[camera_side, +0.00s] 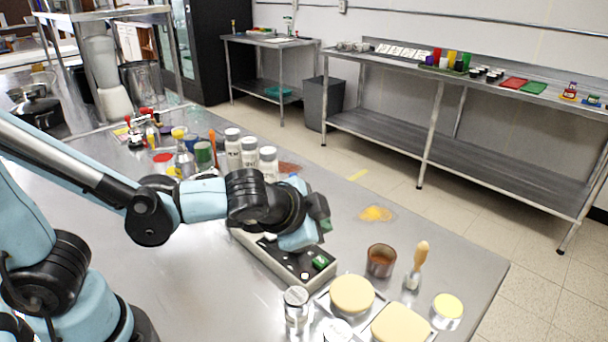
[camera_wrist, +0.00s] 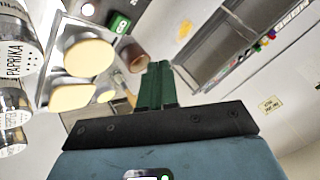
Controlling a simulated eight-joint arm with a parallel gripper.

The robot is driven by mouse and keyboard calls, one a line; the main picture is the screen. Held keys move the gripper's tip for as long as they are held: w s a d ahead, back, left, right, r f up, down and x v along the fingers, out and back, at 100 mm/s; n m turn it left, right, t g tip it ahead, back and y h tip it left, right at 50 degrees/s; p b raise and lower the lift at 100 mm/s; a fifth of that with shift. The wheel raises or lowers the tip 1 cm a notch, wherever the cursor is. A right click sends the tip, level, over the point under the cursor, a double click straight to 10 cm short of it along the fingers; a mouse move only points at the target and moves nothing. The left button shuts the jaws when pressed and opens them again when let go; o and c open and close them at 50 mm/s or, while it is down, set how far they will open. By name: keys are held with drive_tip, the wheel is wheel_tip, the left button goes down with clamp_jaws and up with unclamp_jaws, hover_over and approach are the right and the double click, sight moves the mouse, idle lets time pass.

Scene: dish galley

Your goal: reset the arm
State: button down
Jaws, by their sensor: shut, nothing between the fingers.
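My gripper (camera_side: 321,212) is in the air above the steel table (camera_side: 460,262), near the middle of the side view. Its green fingers also show in the wrist view (camera_wrist: 157,84), pressed together with nothing between them. My arm reaches in from the left, roughly level.
A brown cup (camera_side: 381,260), a wooden-handled tool (camera_side: 417,264) and round yellow pieces (camera_side: 352,294) stand at the front right. White-lidded shakers (camera_side: 249,152) and other bottles stand behind my arm.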

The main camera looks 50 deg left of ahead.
drive_tip(key=shift+a, duration=0.1)
drive_tip(key=s+a+r+n+g, duration=0.1)
drive_tip(key=s+a+n, duration=0.2)
drive_tip(key=a+n, duration=0.1)
drive_tip(key=s+a+r+n+g+h, duration=0.1)
drive_tip(key=s+a+n, duration=0.2)
drive_tip(key=a, duration=0.3)
drive_tip(key=shift+s+a+n, duration=0.3)
drive_tip(key=shift+a+n, duration=0.1)
drive_tip(key=shift+r, duration=0.1)
idle(6.4)
